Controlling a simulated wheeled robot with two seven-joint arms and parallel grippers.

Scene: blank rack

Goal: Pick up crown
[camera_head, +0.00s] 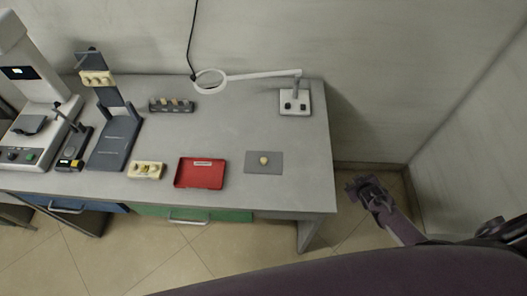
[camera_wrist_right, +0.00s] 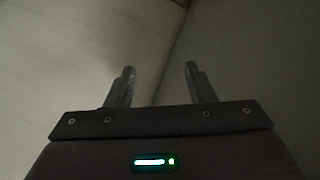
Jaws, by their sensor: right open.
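A small cream-yellow piece, which looks like the crown (camera_head: 264,160), lies on a dark grey mat (camera_head: 275,168) near the right front of the table. My right gripper (camera_head: 362,185) is beyond the table's right edge, well apart from the crown. In the right wrist view my right gripper (camera_wrist_right: 160,82) is open and empty, with only bare walls beyond it. The crown is not in the right wrist view. My left gripper is in neither view.
A red tray (camera_head: 200,184) lies left of the mat, with a cream block (camera_head: 146,171) beside it. A dark rack (camera_head: 172,106) stands behind. A ring lamp (camera_head: 290,100) stands at the back right. The table (camera_head: 228,125) is clear around the mat.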

